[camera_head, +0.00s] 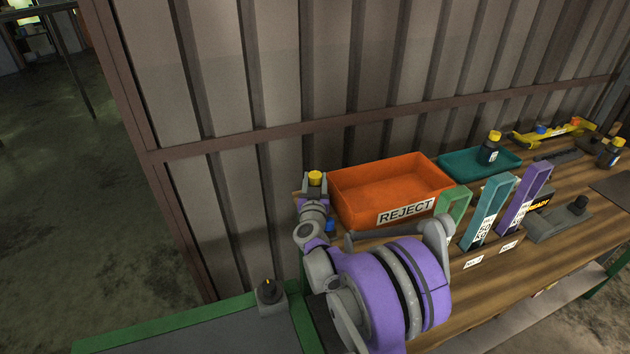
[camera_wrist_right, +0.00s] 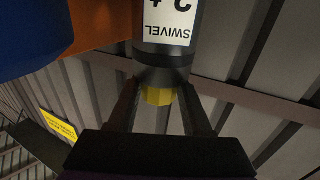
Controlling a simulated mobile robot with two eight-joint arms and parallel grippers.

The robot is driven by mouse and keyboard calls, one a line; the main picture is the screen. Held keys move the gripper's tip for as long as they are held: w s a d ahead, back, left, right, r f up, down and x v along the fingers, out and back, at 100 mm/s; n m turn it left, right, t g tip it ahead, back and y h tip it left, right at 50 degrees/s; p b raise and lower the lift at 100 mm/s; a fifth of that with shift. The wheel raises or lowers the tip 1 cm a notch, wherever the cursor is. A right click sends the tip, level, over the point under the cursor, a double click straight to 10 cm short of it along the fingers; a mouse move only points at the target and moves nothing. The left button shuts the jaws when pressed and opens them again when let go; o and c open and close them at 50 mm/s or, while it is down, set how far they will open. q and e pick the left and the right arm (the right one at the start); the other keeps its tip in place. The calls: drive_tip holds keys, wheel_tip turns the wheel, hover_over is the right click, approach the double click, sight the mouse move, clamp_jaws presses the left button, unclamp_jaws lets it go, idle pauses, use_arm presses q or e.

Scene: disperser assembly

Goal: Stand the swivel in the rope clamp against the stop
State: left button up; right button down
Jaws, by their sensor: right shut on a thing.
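The swivel is a dark cylinder with a yellow end and a white "SWIVEL" label. In the right wrist view the swivel (camera_wrist_right: 165,58) sits between the two fingers of my right gripper (camera_wrist_right: 160,103), which is shut on it. In the head view my right gripper (camera_head: 315,188) is left of the orange bin, and the swivel's yellow end (camera_head: 316,178) shows between its fingers. A grey fixture (camera_head: 560,220) with a dark knob lies on the bench at the right; I cannot tell whether it is the rope clamp. I cannot make out the stop. My left gripper is out of view.
The orange REJECT bin (camera_head: 385,187) stands right beside my right gripper. Upright green, teal and purple holders (camera_head: 483,218) stand on the wooden bench. A teal tray (camera_head: 458,164) holds another yellow-capped part (camera_head: 490,149). A grey block with a knob (camera_head: 269,294) sits on the green-edged table.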

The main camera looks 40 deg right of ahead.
drive_tip(key=shift+c, duration=1.7)
unclamp_jaws()
drive_tip(key=shift+a, duration=0.1)
drive_tip(key=b+v, duration=0.1)
drive_tip(key=v, duration=1.1)
drive_tip(key=shift+b, duration=0.3)
drive_tip(key=s+a+n+t+y, duration=0.1)
drive_tip(key=s+a+n+y, duration=0.2)
drive_tip(key=a+n+y, duration=1.05)
drive_tip(key=s+a+f+m+g+h, duration=0.1)
drive_tip(key=s+a+f+g, duration=0.3)
drive_tip(key=s, duration=0.6)
drive_tip(key=s+a+f+m+g+h, duration=0.1)
drive_tip(key=s+a+f+m+g, duration=0.3)
drive_tip(key=s+f, duration=0.3)
drive_tip(key=s+g, duration=0.1)
drive_tip(key=s, duration=0.2)
drive_tip(key=shift+s+g, duration=0.35)
drive_tip(key=shift+g, duration=0.05)
drive_tip(key=shift+m, duration=0.25)
